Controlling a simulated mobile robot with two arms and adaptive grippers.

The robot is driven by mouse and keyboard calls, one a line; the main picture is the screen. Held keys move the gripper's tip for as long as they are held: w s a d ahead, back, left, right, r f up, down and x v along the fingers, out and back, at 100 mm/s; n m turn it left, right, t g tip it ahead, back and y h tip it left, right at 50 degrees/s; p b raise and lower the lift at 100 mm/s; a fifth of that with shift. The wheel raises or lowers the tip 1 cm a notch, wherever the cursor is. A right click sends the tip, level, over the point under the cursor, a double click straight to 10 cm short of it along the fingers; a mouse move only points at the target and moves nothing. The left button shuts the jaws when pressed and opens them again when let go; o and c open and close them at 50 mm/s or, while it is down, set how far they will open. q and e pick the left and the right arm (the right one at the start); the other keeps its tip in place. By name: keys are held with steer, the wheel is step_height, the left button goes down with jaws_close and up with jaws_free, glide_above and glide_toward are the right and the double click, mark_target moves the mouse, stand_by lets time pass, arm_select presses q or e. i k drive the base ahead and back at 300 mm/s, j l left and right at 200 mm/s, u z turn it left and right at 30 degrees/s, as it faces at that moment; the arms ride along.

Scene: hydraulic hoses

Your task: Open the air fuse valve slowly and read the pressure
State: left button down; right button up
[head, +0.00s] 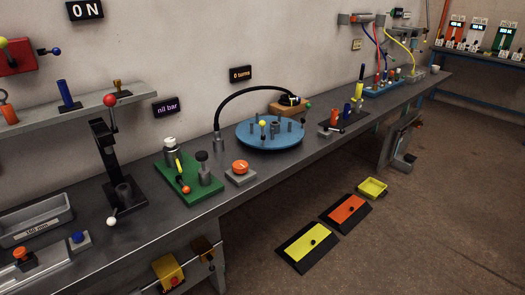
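A black sign (165,107) on the wall reads "nil bar". Below it, a green board (205,193) lies on the long grey bench. It carries a grey fitting with a white top (170,148), a yellow lever (179,164), an orange ball (185,189) and a grey post with a dark round top (203,166). No label marks which part is the air fuse valve. The lever slopes down toward the front of the board. Neither of my grippers is in view.
Right of the board sits a grey box with an orange knob (240,166), then a blue disc (270,143) with a black hose (250,92) arching over it. A black press (120,180) with a red ball handle stands to the left. Yellow (307,247) and orange (346,213) pedals lie on the floor.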

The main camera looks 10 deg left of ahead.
mark_target(212, 268)
steer(key=i+l+u, duration=0.15)
steer(key=u, duration=0.3)
steer(key=i+l+u, duration=0.2)
steer(key=u, duration=0.25)
steer(key=i+l+u, duration=0.1)
steer(key=l+u, duration=0.25)
steer(key=u, duration=0.15)
